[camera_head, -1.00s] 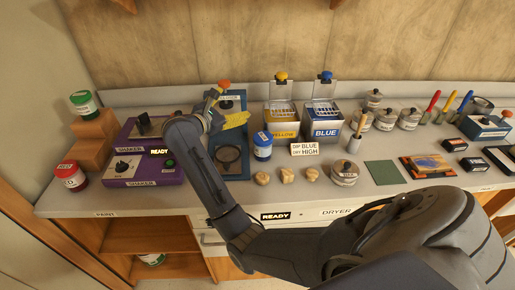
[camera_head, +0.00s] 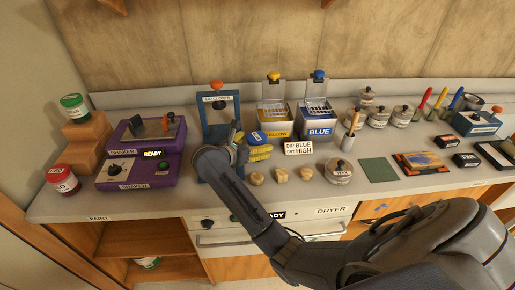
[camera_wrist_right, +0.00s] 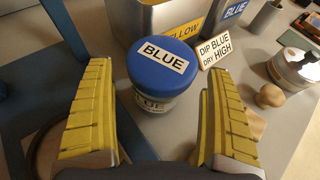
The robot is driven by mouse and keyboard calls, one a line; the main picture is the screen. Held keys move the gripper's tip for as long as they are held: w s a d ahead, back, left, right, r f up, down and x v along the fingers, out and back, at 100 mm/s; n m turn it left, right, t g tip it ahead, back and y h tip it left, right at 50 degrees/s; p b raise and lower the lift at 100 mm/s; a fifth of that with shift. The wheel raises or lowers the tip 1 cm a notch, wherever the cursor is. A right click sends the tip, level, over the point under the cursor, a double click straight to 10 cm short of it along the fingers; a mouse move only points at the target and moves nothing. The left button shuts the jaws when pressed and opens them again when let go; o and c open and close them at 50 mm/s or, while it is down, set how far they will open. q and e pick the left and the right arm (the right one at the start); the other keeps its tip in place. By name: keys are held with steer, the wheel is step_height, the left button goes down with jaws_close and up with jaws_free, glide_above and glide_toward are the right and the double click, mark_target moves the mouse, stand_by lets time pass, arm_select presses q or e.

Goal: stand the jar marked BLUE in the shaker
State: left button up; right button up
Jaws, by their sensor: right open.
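The jar marked BLUE (camera_head: 256,136) stands upright on the counter, with a blue lid. In the right wrist view its lid (camera_wrist_right: 160,60) and part of its labelled body show between my yellow fingers. My right gripper (camera_head: 252,146) is open around the jar; in the right wrist view (camera_wrist_right: 157,85) a gap shows on both sides of it. In the head view, a finger hides the jar's lower part. The purple shaker (camera_head: 118,172) stands to the left, with a READY sign and an orange-topped part in its upper section. My left gripper is not in view.
A blue lid press (camera_head: 217,88) stands just left of the jar. The yellow bin (camera_head: 275,122) and blue bin (camera_head: 318,130) are behind it. Red (camera_head: 63,181) and green (camera_head: 74,107) jars are far left.

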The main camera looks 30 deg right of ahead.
steer(key=shift+x, duration=2.4)
steer(key=shift+r, duration=0.1)
jaws_close()
